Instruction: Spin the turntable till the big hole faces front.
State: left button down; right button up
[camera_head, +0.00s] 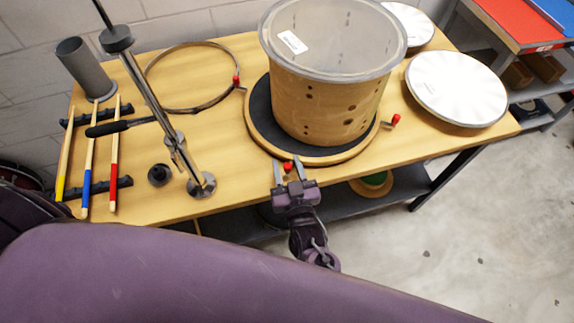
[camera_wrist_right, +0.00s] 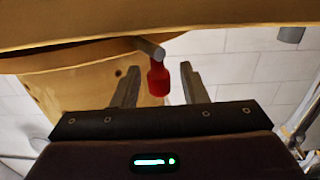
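The turntable (camera_head: 262,125) is a round wooden disc with a dark top on the bench. A wooden drum shell (camera_head: 325,100) with a clear rim stands on it. Several dark holes dot the shell; one slightly larger hole (camera_head: 348,122) shows low, right of centre, but I cannot be sure it is the big one. Red-tipped pegs stick out at the turntable's left (camera_head: 236,80), right (camera_head: 395,119) and front (camera_head: 288,167). My right gripper (camera_head: 289,171) is open at the front peg. In the wrist view the red tip (camera_wrist_right: 157,80) lies between the fingers, apart from both. My left gripper is not in view.
A metal stand (camera_head: 150,95), a hoop (camera_head: 170,108), a grey cup (camera_head: 85,68) and coloured sticks (camera_head: 88,165) occupy the bench's left. White drumheads (camera_head: 456,88) lie at the right. The bench's front edge is close to my right gripper. Open floor lies at the right.

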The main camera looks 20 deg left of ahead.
jog(key=b+v, duration=0.1)
jog(key=v, duration=0.6)
jog(key=shift+s+d, duration=0.15)
jog(key=shift+s, duration=0.15)
jog(key=s+d+f+g+h, duration=0.25)
jog(key=d+f, duration=0.25)
jog(key=f, duration=0.5)
jog(key=s+d+f+m+g+h, duration=0.1)
jog(key=s+d+f+g, duration=0.15)
jog(key=d+f, duration=0.45)
jog(key=s+d+f+g+h, duration=0.2)
jog(key=s+d+f, duration=0.1)
jog(key=f, duration=0.9)
jog(key=s+d+f+m+g+h, duration=0.1)
jog(key=s+d+f+g+h, duration=0.1)
jog(key=s+d+f, duration=0.4)
jog(key=s+d+f+m+g+h, duration=0.1)
jog(key=s+d+f+g, duration=0.4)
jog(key=s+d, duration=0.5)
notch_tip(320, 180, down, 2)
jog(key=shift+s+f+m+h, duration=0.1)
jog(key=shift+s+m+h, duration=0.3)
jog(key=shift+s, duration=0.6)
jog(key=shift+d, duration=0.1)
